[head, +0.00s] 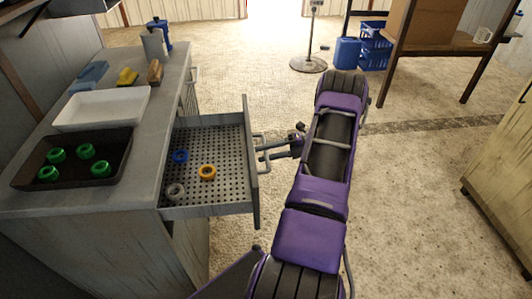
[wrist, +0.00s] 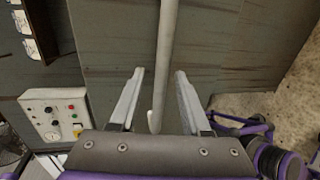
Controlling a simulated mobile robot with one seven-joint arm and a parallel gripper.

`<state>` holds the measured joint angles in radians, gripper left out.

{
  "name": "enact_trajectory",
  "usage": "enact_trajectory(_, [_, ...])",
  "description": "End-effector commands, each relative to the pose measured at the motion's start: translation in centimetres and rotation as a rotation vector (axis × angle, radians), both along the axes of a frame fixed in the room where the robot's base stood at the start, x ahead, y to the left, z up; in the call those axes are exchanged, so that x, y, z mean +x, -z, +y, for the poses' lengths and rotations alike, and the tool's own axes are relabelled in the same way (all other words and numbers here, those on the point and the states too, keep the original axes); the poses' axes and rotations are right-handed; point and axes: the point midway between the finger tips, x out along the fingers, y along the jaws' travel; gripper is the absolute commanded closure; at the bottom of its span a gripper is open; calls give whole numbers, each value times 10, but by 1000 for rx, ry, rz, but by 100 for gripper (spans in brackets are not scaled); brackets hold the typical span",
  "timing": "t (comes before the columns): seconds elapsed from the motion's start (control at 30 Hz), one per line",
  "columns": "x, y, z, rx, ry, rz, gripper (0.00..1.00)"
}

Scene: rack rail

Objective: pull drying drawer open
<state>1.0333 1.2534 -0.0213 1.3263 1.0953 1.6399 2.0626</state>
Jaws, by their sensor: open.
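The drying drawer (head: 215,143) stands pulled out from the counter in the head view. Its perforated floor shows, with a blue ring (head: 181,156), an orange ring (head: 207,171) and a grey ring (head: 175,191) on it. The drawer's bar handle (head: 263,160) is on its front panel. My gripper (head: 264,153) is at the handle. In the wrist view the handle bar (wrist: 167,60) runs between the two open fingers (wrist: 158,98). The fingers stand apart from the bar on both sides. Whether they touch it elsewhere is hidden.
On the counter (head: 165,85) are a black tray (head: 115,143) with several green rings, and a white tray (head: 102,106). A cabinet (head: 505,170) stands at the right. A wooden table (head: 435,42) and blue crates (head: 372,45) are at the back. Floor right of my arm is clear.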

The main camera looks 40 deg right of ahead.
Motion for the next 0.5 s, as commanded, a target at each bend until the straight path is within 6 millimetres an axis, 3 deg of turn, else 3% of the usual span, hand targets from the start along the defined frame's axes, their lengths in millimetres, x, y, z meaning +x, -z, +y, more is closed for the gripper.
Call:
enact_trajectory(0.27, [-12, -4, -18, -1, 3, 0, 53])
enact_trajectory(0.5, [-43, -14, -65, -3, 4, -1, 53])
